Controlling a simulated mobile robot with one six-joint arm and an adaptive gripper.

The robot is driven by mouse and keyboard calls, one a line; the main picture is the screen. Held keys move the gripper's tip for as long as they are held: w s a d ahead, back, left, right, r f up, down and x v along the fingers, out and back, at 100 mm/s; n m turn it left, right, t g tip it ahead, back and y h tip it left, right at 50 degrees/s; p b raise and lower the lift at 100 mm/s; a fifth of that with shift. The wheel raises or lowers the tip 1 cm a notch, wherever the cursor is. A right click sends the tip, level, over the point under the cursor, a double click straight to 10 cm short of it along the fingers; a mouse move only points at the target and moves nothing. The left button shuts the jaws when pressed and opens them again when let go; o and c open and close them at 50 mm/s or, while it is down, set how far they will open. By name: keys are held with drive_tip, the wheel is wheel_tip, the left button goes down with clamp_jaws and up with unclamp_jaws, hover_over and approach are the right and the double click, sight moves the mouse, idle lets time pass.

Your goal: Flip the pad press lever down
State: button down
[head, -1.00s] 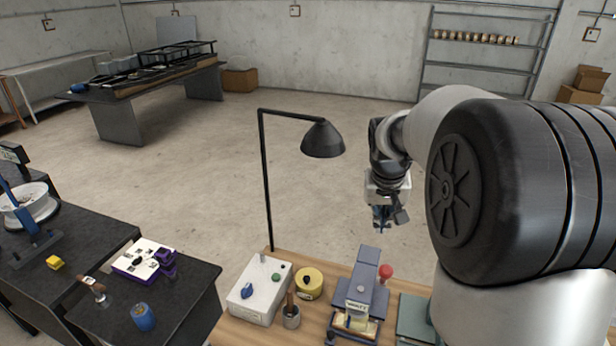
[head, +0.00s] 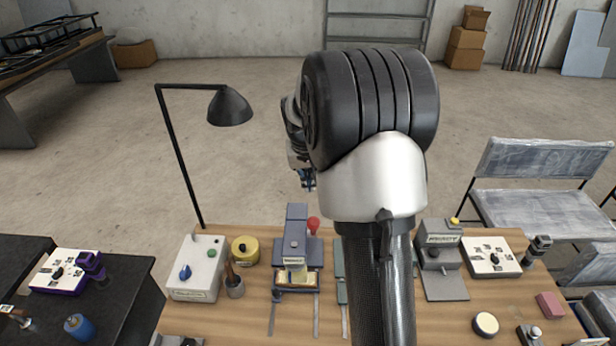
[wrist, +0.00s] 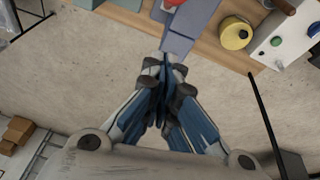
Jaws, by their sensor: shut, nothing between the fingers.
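The pad press (head: 295,247) is a grey-purple machine standing on the wooden bench, left of my arm in the head view. Its red ball knob (head: 313,224) is at the right side of its top; I take this as the lever's end. In the wrist view the press (wrist: 193,22) is at the top, with the red knob (wrist: 173,3) cut by the frame edge. My gripper (head: 308,184) is beyond the press, over the floor side of the bench. In the wrist view my gripper (wrist: 163,62) has its blue fingers together and empty, pointing towards the press.
A black lamp (head: 230,107) stands at the bench's back left. A grey machine (head: 441,262) stands right.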

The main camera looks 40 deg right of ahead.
sight(312, 229)
drive_tip(key=f, duration=0.2)
drive_tip(key=s+f, duration=0.1)
drive_tip(key=f, duration=0.1)
drive_tip(key=s+f, duration=0.1)
drive_tip(key=f, duration=0.1)
drive_tip(key=shift+a+f+b, duration=0.25)
drive_tip(key=shift+f+b, duration=0.05)
drive_tip(key=shift+f, duration=0.1)
drive_tip(key=shift+f, duration=0.1)
